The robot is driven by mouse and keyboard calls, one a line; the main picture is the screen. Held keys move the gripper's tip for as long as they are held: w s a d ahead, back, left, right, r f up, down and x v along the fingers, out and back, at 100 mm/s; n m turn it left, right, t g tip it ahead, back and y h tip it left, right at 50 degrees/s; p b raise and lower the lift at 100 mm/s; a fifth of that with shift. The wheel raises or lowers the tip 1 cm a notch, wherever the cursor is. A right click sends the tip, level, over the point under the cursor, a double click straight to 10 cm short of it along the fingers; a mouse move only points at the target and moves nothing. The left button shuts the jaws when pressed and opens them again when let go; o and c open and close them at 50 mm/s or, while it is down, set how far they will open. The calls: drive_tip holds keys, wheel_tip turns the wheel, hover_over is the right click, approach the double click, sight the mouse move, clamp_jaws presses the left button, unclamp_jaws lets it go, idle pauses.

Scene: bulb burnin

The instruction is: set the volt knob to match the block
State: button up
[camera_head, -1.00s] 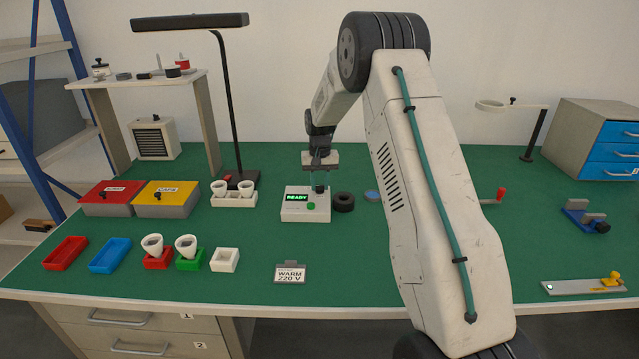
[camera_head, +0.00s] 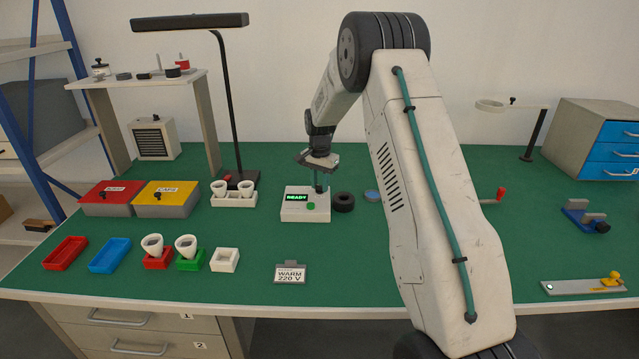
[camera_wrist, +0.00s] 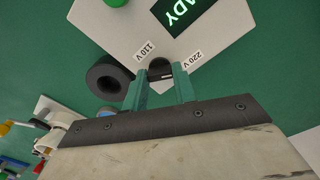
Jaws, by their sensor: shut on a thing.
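The white tester box (camera_head: 293,214) stands mid-bench with a green READY display (camera_head: 297,198) and a green button (camera_head: 311,206). Its dark volt knob (camera_wrist: 160,67) sits between the 110 V label (camera_wrist: 145,51) and the 220 V label (camera_wrist: 195,59). My gripper (camera_wrist: 161,82) points down with its teal fingers shut on the knob; it also shows in the head view (camera_head: 318,189). The fingers partly hide the knob, and I cannot clearly tell its pointer direction. The block (camera_head: 290,274) at the bench front reads WARM 220 V.
A black ring (camera_head: 344,202) lies close to the tester's right side. A white holder with cups (camera_head: 233,199) stands to its left, with the lamp (camera_head: 238,178) behind. Green bench top is clear between the tester and the block.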

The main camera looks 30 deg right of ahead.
drive_tip(key=shift+w+r, duration=0.15)
drive_tip(key=o, duration=1)
wheel_tip(320, 180, up, 8)
drive_tip(key=shift+f, duration=0.15)
idle(0.4)
drive_tip(key=s, duration=0.1)
drive_tip(key=s+a+f+n, duration=0.1)
drive_tip(key=s+f+n+g, duration=0.1)
drive_tip(key=s, duration=0.1)
drive_tip(key=shift+a, duration=0.15)
drive_tip(key=s+a+r+n, duration=0.3)
drive_tip(key=s+a+r, duration=0.2)
drive_tip(key=s, duration=0.9)
drive_tip(key=s+a+r+n+t, duration=0.1)
drive_tip(key=s+a+r+n, duration=0.3)
drive_tip(key=s+a, duration=0.5)
drive_tip(key=s+a+r+n+t, duration=0.1)
drive_tip(key=s+a+r+n, duration=0.2)
drive_tip(key=s, duration=1.6)
drive_tip(key=a+r, duration=0.3)
drive_tip(key=r, duration=0.1)
drive_tip(key=shift+a+r+n, duration=0.25)
drive_tip(key=shift+a+n, duration=0.15)
